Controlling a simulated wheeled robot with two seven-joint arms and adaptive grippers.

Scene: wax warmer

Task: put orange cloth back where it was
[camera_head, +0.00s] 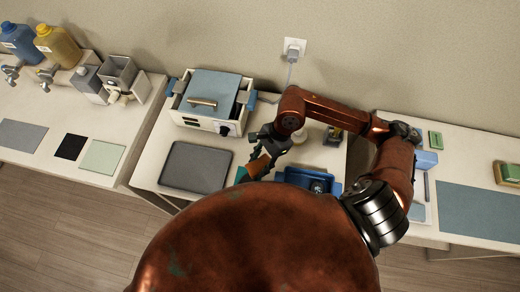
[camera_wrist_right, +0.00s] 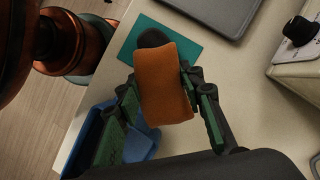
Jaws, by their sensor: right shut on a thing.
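My right gripper (camera_head: 262,155) is shut on the orange cloth (camera_head: 258,167) over the front part of the middle table. In the right wrist view the cloth (camera_wrist_right: 165,85) is a thick folded pad between the two fingers of the gripper (camera_wrist_right: 160,98). A dark rounded thing (camera_wrist_right: 152,38) shows just past the cloth's far end. A flat teal mat (camera_wrist_right: 196,50) lies on the table beyond the cloth; whether the cloth touches it I cannot tell. My left gripper is not in view.
A blue tray (camera_head: 294,178) with a dark item stands right of the gripper. A dark grey flat tray (camera_head: 195,167) lies to the left. The white wax warmer (camera_head: 199,121) with its blue lid (camera_head: 214,87) stands behind. Side tables flank the middle one.

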